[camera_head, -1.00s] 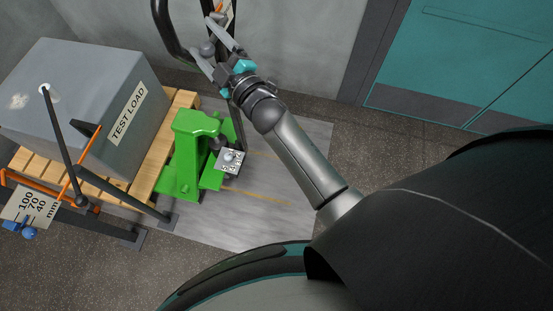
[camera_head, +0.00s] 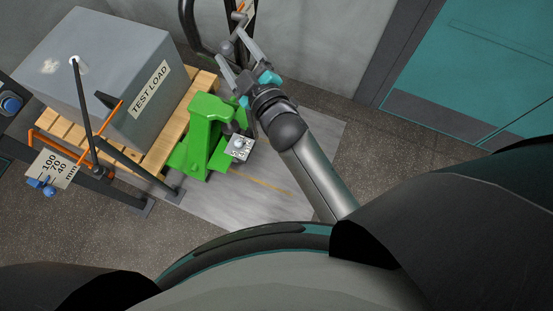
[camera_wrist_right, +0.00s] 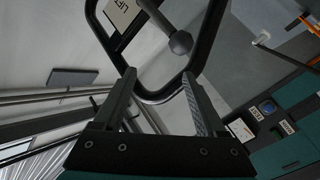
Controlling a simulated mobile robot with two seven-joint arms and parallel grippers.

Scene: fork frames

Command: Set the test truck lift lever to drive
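The green pallet truck (camera_head: 205,130) stands at the pallet, with its black loop handle (camera_head: 187,25) rising at the top of the head view. The lift lever's dark ball knob (camera_head: 228,48) shows there near my right fingertips. In the right wrist view the ball knob (camera_wrist_right: 180,42) sits on a rod inside the handle loop (camera_wrist_right: 218,25), beside a white LIFT label (camera_wrist_right: 122,12). My right gripper (camera_wrist_right: 158,78) is open, with the knob ahead of its fingertips, nearer the right finger. Contact cannot be told. My left gripper is out of view.
A grey TEST LOAD block (camera_head: 110,70) rests on a wooden pallet (camera_head: 203,82) at left. A height scale (camera_head: 55,168) with an orange bar stands in front. A grey wall is behind the handle, and a teal door (camera_head: 460,70) is at right. Floor right of the truck is clear.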

